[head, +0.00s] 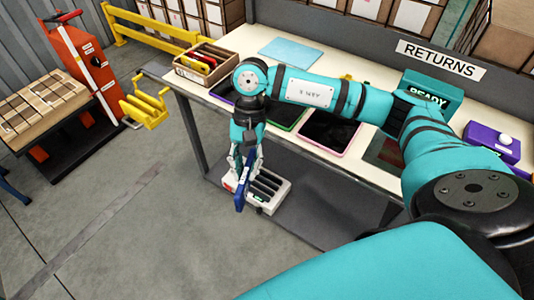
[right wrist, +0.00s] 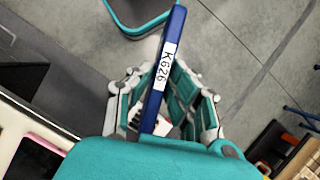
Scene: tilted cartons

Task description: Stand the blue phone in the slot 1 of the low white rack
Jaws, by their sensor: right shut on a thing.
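The blue phone (head: 241,194) hangs upright on edge in my right gripper (head: 245,168), which is shut on it. In the right wrist view the phone (right wrist: 154,108) shows edge-on with a white label reading K626, between the fingers of the right gripper (right wrist: 168,95). The low white rack (head: 283,190) with several dark slots sits below the worktop's front edge. The phone overlaps its left end in the head view; whether they touch I cannot tell. A small part of the rack shows behind the fingers in the right wrist view. Slot numbers are unreadable. My left gripper is out of view.
The white worktop (head: 225,88) stands behind the rack, with a carton of items (head: 205,64), a pink-edged tablet (head: 330,132) and a purple box (head: 492,141). A yellow holder (head: 146,108) is at its left end. The floor in front is clear.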

